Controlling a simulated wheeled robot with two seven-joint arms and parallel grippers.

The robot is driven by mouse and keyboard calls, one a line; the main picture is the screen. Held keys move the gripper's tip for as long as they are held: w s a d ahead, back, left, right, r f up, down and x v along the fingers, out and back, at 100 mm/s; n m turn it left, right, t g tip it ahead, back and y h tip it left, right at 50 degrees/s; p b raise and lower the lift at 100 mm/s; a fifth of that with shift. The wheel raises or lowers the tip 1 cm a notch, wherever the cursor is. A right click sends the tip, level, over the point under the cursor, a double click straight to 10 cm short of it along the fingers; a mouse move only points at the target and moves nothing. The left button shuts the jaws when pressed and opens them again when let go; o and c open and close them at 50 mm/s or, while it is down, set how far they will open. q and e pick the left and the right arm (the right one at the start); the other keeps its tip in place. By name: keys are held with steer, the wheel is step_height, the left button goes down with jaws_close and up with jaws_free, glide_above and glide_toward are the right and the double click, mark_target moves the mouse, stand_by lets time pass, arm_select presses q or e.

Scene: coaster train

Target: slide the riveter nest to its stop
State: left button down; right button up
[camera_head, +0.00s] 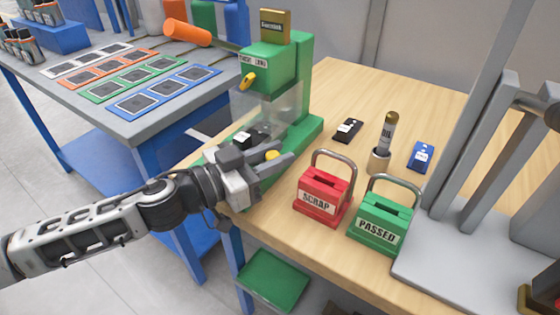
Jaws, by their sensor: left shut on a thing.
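The green riveter (290,85) stands on the wooden bench, with a clear guard (268,105) under its head and a small yellow lever on its side. Its nest (250,134) is low at the front of the machine and carries dark parts; my gripper partly hides it. A yellow knob (272,155) shows at the nest's near side. My left gripper (274,157) reaches in from the left, its fingers shut around the yellow knob. The nest's stop cannot be made out. My right gripper is not in view.
A red SCRAP box (323,198) and a green PASSED box (381,225) stand right of my gripper. Behind them are a black block (348,130), a cup with a tool (380,160) and a blue block (421,157). A grey frame (470,250) fills the right.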

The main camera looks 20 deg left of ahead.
arm_select(q)
steer(key=shift+s, duration=0.1)
steer(key=c, duration=1.2)
jaws_free()
steer(key=shift+s+a, duration=0.1)
steer(key=shift+s+a+f+b, duration=0.15)
steer(key=shift+s+a+b, duration=0.25)
steer(key=shift+s, duration=0.1)
steer(key=v, duration=1.4)
steer(key=shift+s, duration=0.2)
steer(key=shift+a, duration=0.1)
